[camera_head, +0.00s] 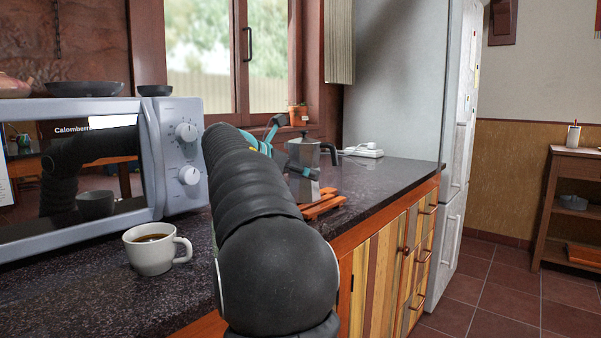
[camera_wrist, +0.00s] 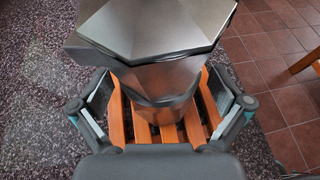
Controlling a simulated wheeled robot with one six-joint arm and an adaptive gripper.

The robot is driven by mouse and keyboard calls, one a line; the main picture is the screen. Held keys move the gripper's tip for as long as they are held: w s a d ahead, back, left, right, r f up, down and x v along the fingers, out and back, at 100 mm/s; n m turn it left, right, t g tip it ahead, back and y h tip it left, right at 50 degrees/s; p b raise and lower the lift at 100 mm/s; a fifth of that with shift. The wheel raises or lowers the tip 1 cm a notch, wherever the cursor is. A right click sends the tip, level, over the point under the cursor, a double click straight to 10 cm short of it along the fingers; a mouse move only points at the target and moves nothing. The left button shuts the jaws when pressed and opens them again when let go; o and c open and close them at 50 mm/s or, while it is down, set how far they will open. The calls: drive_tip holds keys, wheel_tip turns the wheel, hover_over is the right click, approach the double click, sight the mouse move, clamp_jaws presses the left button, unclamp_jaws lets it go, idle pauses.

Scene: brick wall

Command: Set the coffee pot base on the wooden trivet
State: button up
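The metal coffee pot (camera_head: 304,155), with faceted sides and a black handle on its right, stands upright over the wooden trivet (camera_head: 326,208), an orange slatted rack on the dark counter. In the wrist view the pot (camera_wrist: 155,82) is between the fingers of my gripper (camera_wrist: 163,98). The fingers are open, one on each side of the pot's waist, and trivet slats show in the gaps beside it. The trivet (camera_wrist: 143,133) is beneath the pot in this view. The pot's bottom edge is partly hidden, but it appears to rest on the slats.
A white cup of coffee (camera_head: 151,254) stands on the counter (camera_head: 85,290) at the front left, before the microwave (camera_head: 183,150). A white power strip (camera_head: 363,152) and a small plant pot (camera_head: 298,115) are behind the coffee pot. The counter's front edge is close to the trivet.

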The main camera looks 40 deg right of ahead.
drive_tip(key=shift+f, duration=0.1)
drive_tip(key=s+v, duration=0.1)
drive_tip(key=v, duration=1.1)
drive_tip(key=shift+w, duration=0.45)
